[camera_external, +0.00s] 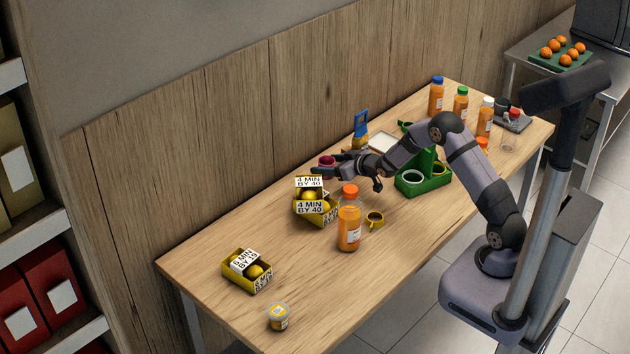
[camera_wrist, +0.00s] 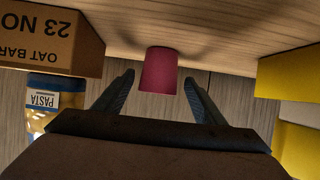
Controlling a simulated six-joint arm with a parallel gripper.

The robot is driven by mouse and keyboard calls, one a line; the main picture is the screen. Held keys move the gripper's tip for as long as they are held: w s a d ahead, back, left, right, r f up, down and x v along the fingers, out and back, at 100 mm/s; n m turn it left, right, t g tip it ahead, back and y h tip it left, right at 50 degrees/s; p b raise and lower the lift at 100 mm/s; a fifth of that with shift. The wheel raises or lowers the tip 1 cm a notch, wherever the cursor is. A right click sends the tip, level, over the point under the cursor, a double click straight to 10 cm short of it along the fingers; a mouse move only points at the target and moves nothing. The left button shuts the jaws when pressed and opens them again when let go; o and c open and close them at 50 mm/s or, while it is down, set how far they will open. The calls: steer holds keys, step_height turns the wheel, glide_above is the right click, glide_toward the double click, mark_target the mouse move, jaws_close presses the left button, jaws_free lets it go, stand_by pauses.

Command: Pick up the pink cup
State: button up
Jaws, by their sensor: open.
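The pink cup (camera_wrist: 158,71) is upright on the wooden table, shown upside down in the wrist view. It lies ahead of my gripper (camera_wrist: 159,78), between the lines of the two spread fingers. The fingers are open, with a gap on each side of the cup, and nothing is held. The lower part of the cup is hidden there by the gripper and a yellow box.
Stacked yellow fruit boxes (camera_external: 313,207) stand close in front of the gripper. A brown carton (camera_wrist: 50,40) and a pasta jar (camera_wrist: 50,100) flank the wrist view's left.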

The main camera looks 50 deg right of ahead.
steer(key=shift+p+x, duration=0.5)
steer(key=shift+x, duration=2.05)
steer(key=shift+d, duration=0.1)
steer(key=shift+c, duration=0.6)
steer(key=c, duration=1)
